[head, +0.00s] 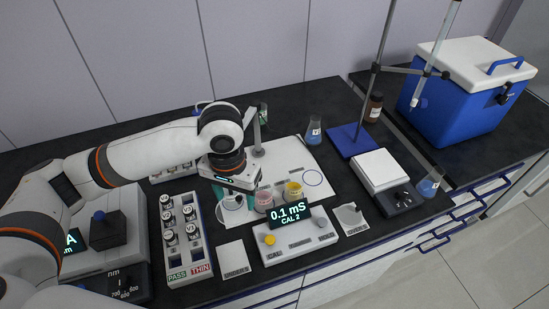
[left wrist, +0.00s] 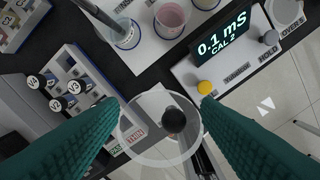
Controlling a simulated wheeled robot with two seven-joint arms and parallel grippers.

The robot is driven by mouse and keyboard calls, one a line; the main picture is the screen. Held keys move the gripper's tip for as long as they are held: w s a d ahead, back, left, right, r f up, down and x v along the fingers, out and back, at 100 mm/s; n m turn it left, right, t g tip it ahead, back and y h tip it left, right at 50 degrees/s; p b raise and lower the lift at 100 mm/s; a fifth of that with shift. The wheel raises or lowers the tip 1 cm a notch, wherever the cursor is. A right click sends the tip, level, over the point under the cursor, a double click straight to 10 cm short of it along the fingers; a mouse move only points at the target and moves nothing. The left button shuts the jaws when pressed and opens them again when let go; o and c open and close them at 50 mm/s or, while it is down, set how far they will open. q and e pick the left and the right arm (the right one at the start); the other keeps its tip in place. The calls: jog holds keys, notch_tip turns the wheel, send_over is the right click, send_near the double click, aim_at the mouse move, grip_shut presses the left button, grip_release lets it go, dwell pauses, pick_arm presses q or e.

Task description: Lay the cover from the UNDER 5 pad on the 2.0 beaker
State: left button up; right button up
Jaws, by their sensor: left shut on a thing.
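My left gripper (head: 234,200) is shut on a clear round cover (left wrist: 150,143) with a dark knob. In the left wrist view the cover is between the teal fingers; it also shows in the head view (head: 232,203). The UNDER 5 pad (head: 236,262) is bare, in front of the gripper. A pink beaker (head: 264,199) and a yellow beaker (head: 294,191) stand behind the meter. A beaker with bluish liquid (left wrist: 125,38) stands beside the pink one (left wrist: 170,19) in the left wrist view. I cannot read any 2.0 label. My right gripper is not in view.
The meter (head: 300,238) reads 0.1 mS, CAL 2. The OVER 5 pad (head: 350,221) is to its right. A vial rack (head: 183,238) stands left of the pad. A balance (head: 381,172), a stand with a blue base (head: 350,141) and flasks are behind and right.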

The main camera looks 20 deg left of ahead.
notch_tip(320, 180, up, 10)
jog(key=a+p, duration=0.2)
jog(key=p, duration=0.6)
pick_arm(q)
jog(key=w+d+f+m+b, duration=0.2)
jog(key=w+f+m, duration=0.1)
jog(key=w, duration=0.3)
jog(key=w+d+f+m+b, duration=0.1)
jog(key=w+f+m+b, duration=0.1)
jog(key=w, duration=0.4)
notch_tip(320, 180, down, 3)
jog(key=shift+w+d+r+m+b, duration=0.25)
jog(key=shift+d+m+b, duration=0.15)
jog(key=shift+b, duration=0.1)
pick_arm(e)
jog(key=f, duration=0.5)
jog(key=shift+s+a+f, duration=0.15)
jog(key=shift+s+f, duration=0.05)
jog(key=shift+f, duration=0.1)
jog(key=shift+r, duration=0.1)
pick_arm(q)
jog(key=shift+f+p, duration=0.15)
jog(key=shift+p, duration=0.3)
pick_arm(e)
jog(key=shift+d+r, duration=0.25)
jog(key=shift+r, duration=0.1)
pick_arm(q)
jog(key=shift+p, duration=0.45)
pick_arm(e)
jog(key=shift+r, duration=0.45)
